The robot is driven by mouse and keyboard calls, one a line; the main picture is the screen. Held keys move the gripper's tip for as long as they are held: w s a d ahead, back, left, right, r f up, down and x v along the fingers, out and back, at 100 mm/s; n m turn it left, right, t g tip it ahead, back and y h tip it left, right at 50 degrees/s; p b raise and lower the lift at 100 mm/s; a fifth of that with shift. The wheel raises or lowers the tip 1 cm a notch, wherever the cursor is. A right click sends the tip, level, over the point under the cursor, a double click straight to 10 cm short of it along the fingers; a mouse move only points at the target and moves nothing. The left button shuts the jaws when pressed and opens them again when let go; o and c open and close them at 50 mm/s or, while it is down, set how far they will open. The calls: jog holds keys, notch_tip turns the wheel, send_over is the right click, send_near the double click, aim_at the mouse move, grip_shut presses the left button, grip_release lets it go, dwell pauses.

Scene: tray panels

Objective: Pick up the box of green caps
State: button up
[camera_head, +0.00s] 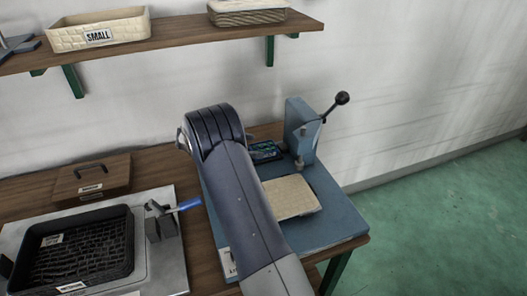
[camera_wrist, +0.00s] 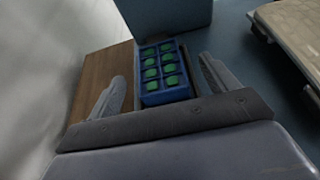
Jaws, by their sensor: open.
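The box of green caps (camera_wrist: 166,72) is a small blue box with several green caps in compartments. In the wrist view it lies between the two fingers of my open gripper (camera_wrist: 166,85), with a gap visible on the left side and a smaller one on the right. In the head view the box (camera_head: 265,151) sits at the back of the bench, left of the blue press, partly hidden by my arm. My gripper is mostly hidden behind my arm there. I cannot tell whether the fingers touch the box.
A blue press (camera_head: 302,130) with a black-knobbed lever stands right of the box. A beige panel (camera_head: 291,197) lies on its base. At left are a black tray (camera_head: 128,262) in a metal fixture and a wooden lidded box (camera_head: 92,181). A shelf (camera_head: 180,40) with baskets hangs above.

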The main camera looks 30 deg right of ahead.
aim_at(269, 147)
jog(key=x, duration=0.5)
jog(key=shift+w+d+f, duration=0.1)
jog(key=shift+d+f, duration=0.05)
jog(key=shift+d, duration=0.15)
jog(key=shift+c, duration=0.5)
jog(key=c, duration=1)
